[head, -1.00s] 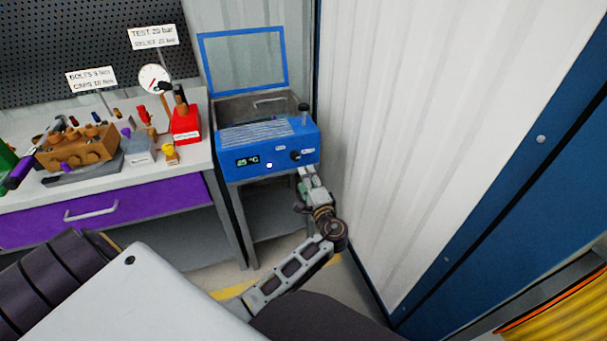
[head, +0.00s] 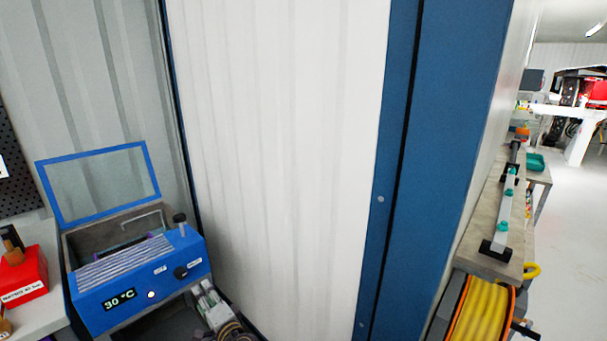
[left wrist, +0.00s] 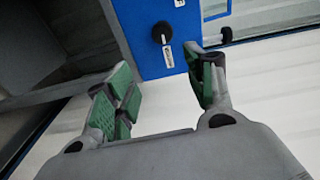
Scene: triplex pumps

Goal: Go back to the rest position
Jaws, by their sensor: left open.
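My left gripper (head: 206,290) is low in the head view, just in front of the right end of a blue heating bath (head: 190,249). In the left wrist view its green-padded fingers (left wrist: 160,90) are spread apart with nothing between them. The bath's black knob (left wrist: 162,32) shows beyond the fingertips. The bath's glass lid (head: 100,185) stands open, its display (head: 119,299) reads 30 °C and a small button beside it glows. A dark, purplish thing lies inside the bath, partly hidden. My right gripper is not in view.
A white corrugated panel (head: 275,150) and blue post (head: 440,150) stand close to the right of the bath. A red box (head: 25,279) is on the bench at left. A yellow hose reel (head: 480,312) sits below a shelf at right. Open floor (head: 580,230) lies far right.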

